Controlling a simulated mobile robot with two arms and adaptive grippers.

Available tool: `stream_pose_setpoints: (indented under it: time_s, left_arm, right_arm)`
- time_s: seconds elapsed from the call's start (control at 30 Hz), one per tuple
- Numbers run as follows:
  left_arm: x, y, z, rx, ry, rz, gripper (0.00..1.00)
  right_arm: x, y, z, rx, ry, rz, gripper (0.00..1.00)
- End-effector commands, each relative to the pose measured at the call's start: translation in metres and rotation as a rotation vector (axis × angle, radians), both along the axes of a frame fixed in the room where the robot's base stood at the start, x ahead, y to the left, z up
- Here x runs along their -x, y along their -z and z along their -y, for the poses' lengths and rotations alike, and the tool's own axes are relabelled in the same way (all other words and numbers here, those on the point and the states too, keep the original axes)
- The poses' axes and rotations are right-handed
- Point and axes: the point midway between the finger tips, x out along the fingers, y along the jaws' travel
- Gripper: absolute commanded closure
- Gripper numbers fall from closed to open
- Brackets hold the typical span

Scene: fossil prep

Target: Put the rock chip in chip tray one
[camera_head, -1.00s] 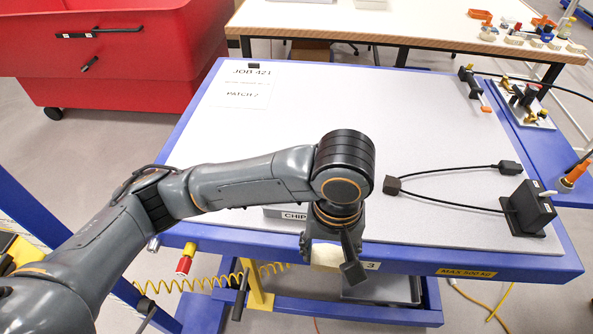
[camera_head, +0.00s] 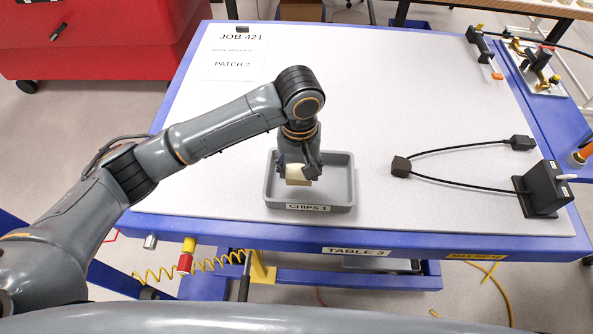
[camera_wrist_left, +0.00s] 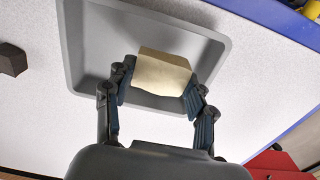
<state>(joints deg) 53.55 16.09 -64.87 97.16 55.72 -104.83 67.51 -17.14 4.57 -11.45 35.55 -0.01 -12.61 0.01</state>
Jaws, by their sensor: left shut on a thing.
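The rock chip (camera_head: 298,175) is a pale cream block. My left gripper (camera_head: 298,168) is shut on it and holds it over the grey tray labelled CHIPS 1 (camera_head: 345,188). In the left wrist view the rock chip (camera_wrist_left: 160,74) sits between the two fingers of my left gripper (camera_wrist_left: 158,88), with the tray (camera_wrist_left: 82,60) behind it. The tray looks empty where it shows; the gripper hides part of it. I cannot tell how far the chip is above the tray floor. My right gripper is not in view.
The tray stands near the front edge of the blue-framed table (camera_head: 420,120). A black box (camera_head: 542,190) and a cable with a dark block (camera_head: 401,167) lie to the right. Papers (camera_head: 230,66) lie at the back left. The table's middle is clear.

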Motion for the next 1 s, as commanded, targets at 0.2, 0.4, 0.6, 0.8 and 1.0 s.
stream_pose_setpoints:
  time_s: [0.2, 0.4, 0.6, 0.8, 1.0]
  left_arm:
    - [-0.015, 0.019, -0.005, 0.001, 0.001, 0.0, 0.81]
    - [-0.02, 0.04, -0.008, -0.001, 0.001, 0.0, 0.81]
    - [-0.02, 0.056, -0.007, 0.001, 0.002, 0.002, 0.81]
    - [-0.02, 0.056, -0.007, 0.001, 0.001, 0.002, 0.81]
    - [-0.02, 0.059, -0.007, 0.001, 0.001, 0.002, 0.27]
  right_arm:
    - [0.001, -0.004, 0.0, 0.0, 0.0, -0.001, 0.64]
    - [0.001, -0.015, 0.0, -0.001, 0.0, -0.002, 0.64]
    - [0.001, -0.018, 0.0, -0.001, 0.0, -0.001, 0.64]
    - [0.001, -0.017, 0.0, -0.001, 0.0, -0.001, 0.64]
    - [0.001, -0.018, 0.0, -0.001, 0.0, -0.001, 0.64]
